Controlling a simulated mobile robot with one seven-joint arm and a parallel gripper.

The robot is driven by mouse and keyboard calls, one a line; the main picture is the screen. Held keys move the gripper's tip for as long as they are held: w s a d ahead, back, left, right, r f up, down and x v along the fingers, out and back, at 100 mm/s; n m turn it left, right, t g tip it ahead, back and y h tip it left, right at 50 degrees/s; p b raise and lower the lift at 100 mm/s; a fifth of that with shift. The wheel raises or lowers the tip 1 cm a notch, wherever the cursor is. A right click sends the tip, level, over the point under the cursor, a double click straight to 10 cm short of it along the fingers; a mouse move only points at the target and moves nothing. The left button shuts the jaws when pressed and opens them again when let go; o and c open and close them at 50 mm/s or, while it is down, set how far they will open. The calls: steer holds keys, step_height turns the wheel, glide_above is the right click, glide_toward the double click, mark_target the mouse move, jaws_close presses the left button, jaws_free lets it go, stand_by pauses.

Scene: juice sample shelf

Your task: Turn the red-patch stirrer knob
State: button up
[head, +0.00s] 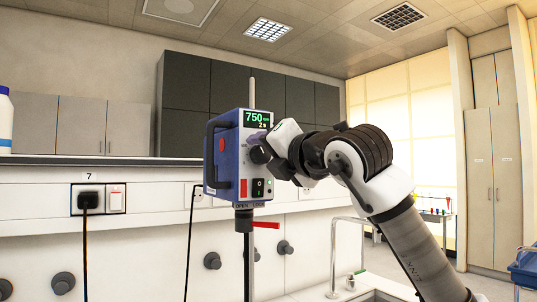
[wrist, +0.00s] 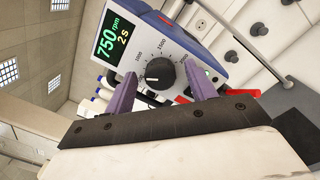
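The stirrer (head: 225,160) is a blue and white box on a rod, its display reading 750 rpm and 2 s. It has a red patch (head: 243,188) low on its front. Its black round knob (head: 260,155) is partly hidden by my gripper in the head view. In the wrist view the knob (wrist: 160,73) is clear, with a white pointer mark and a printed scale around it. My gripper (wrist: 160,78) is open, its two purple fingers on either side of the knob with gaps showing. Whether the fingertips reach its depth is hard to tell.
A red clamp lever (head: 266,225) sticks out below the stirrer. A black switch (head: 258,188) is under the knob. A wall socket with a plug (head: 88,200) is at left, and a cable hangs beside the rod. A curved metal tap (head: 334,250) stands at right.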

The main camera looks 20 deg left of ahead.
steer(key=b+v, duration=0.4)
steer(key=v, duration=0.9)
steer(key=shift+s+d, duration=0.25)
steer(key=shift+d, duration=0.1)
steer(key=shift+f, duration=0.15)
